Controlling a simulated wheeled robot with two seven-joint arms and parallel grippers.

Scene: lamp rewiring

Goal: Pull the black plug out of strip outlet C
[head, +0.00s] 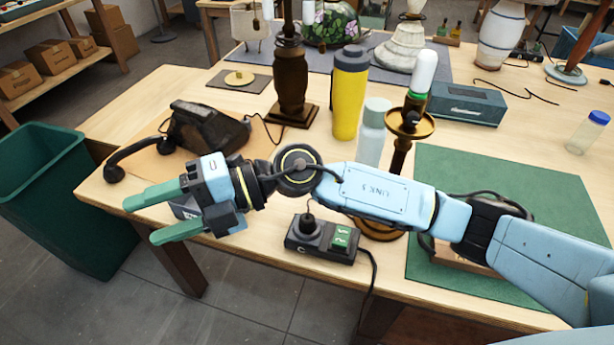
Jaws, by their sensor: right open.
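The black power strip (322,254) lies near the front edge of the table, below my right forearm. A white letter C shows on its front left. A black plug (307,224) stands upright at the strip's left end, above the C, with its top close under my arm in the picture. A green block with white marks (341,238) sits on the strip's right part. My right gripper (141,221), with green fingers, is open and empty, left of the strip around the table's front left edge. My left gripper is out of view.
A black telephone-like object (207,128) stands behind my right gripper. A yellow bottle (350,95), a pale blue bottle (372,135) and a brass lamp (409,122) stand behind my forearm. A green mat (470,170) lies right. A green bin (60,215) stands on the floor left.

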